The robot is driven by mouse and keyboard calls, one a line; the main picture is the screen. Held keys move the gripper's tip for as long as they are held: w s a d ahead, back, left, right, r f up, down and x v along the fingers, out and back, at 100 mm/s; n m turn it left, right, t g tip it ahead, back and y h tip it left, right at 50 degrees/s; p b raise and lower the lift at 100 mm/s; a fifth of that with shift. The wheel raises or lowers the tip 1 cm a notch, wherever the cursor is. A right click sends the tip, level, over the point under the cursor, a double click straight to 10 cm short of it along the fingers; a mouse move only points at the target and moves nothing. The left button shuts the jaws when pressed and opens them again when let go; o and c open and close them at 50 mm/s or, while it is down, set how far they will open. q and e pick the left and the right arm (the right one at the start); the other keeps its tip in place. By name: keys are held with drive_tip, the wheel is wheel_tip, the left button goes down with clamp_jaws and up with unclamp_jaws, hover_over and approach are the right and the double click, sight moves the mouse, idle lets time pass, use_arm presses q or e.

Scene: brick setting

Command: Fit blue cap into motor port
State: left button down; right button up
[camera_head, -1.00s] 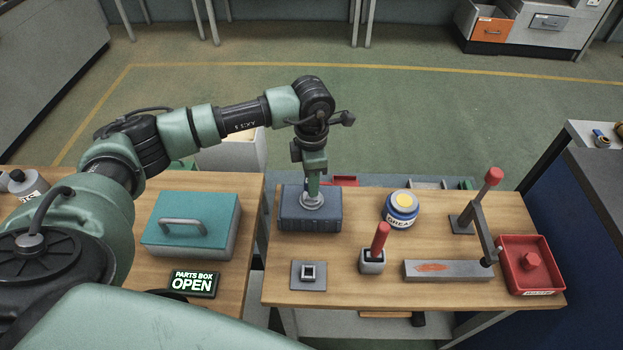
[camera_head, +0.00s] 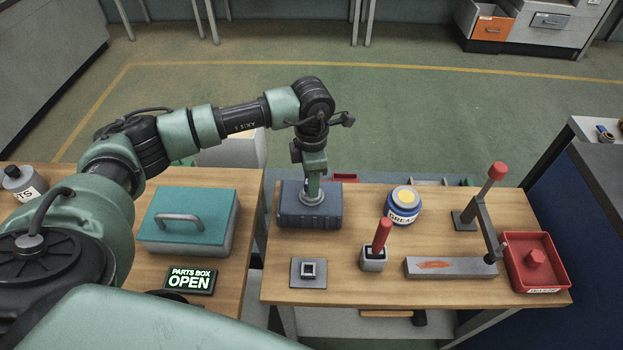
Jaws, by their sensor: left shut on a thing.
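The motor (camera_head: 325,218) is a dark blue-grey ribbed block at the back left of the right-hand table. A pale round port ring (camera_head: 312,199) shows on its top. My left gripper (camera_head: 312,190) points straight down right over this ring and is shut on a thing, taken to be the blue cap. The cap is hidden by the fingers or too small to make out. I cannot tell whether it is inside the port or just above it. My right gripper is not in view.
A grease tin (camera_head: 402,206), a red-handled tool in a grey holder (camera_head: 373,259), a small square fixture (camera_head: 308,272), a lever press (camera_head: 478,219) and a red tray (camera_head: 540,289) share the table. A teal-lidded parts box (camera_head: 190,213) stands on the left table.

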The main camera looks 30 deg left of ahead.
use_arm(q)
drive_tip(key=shift+f, duration=0.35)
drive_tip(key=shift+c, duration=2.4)
unclamp_jaws()
drive_tip(key=shift+r, duration=0.1)
drive_tip(key=shift+r+p, duration=1.35)
drive_tip(key=shift+r, duration=1.65)
